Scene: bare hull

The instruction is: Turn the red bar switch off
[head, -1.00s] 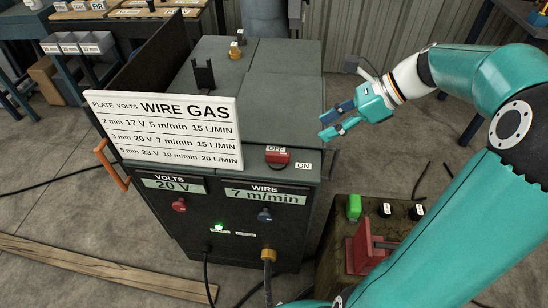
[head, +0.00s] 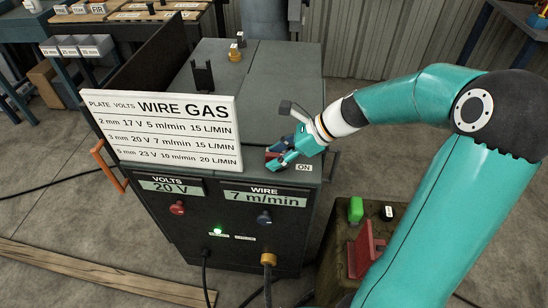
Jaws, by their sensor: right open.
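The red bar switch (head: 273,156) is on the top front edge of the dark welding machine (head: 262,110). It is mostly hidden by my right gripper (head: 272,158), so its angle is hard to tell. The gripper is open, with its fingers close around or just over the bar; I cannot tell if they touch it. The white ON label (head: 304,167) shows to the right of the switch. The OFF label is hidden behind the gripper. My left gripper is not in view.
A white settings board (head: 160,130) stands left of the switch. The front panel has a red knob (head: 177,208), a blue knob (head: 264,217) and a lit green lamp (head: 218,230). A low stand with a red block (head: 362,246) and a green item (head: 355,209) is at right.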

